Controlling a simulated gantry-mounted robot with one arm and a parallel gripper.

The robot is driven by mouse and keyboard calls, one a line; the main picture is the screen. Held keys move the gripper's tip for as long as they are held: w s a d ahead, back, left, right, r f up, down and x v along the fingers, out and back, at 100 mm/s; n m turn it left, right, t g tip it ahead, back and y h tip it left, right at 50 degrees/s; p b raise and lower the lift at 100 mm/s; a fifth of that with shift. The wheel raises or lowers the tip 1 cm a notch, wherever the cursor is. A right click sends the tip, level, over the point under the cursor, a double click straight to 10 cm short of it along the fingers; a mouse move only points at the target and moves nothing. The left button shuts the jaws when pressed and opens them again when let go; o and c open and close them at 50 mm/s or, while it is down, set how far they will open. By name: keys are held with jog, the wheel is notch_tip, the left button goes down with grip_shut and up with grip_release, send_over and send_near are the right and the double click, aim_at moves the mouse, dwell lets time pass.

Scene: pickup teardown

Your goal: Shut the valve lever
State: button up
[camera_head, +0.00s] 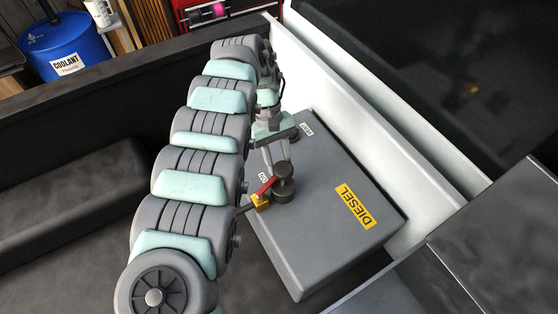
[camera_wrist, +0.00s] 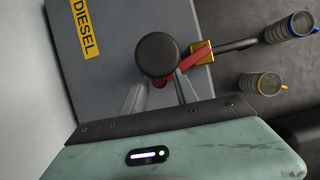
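The red valve lever (camera_head: 267,185) sits on a brass-yellow valve body (camera_head: 260,202) at the left edge of the grey diesel tank, near a white label. In the wrist view the lever (camera_wrist: 192,60) slants from the valve body (camera_wrist: 201,53) down-left, partly hidden by a black round cap (camera_wrist: 157,54). My gripper (camera_head: 278,165) points down over the tank beside the cap. In the wrist view its two fingers (camera_wrist: 160,90) are spread apart, with the cap and the lever's lower end showing between and just beyond them. Contact with the lever cannot be told.
The grey tank (camera_head: 315,225) with a yellow DIESEL label lies against a white wall (camera_head: 340,110). A dark pipe (camera_wrist: 236,46) leaves the valve toward two ribbed cylinders (camera_wrist: 289,27) (camera_wrist: 262,84). A blue coolant drum (camera_head: 65,47) stands far left. A second vent cap lies near the tank's far end.

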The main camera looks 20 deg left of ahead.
grip_shut()
dwell(1.2)
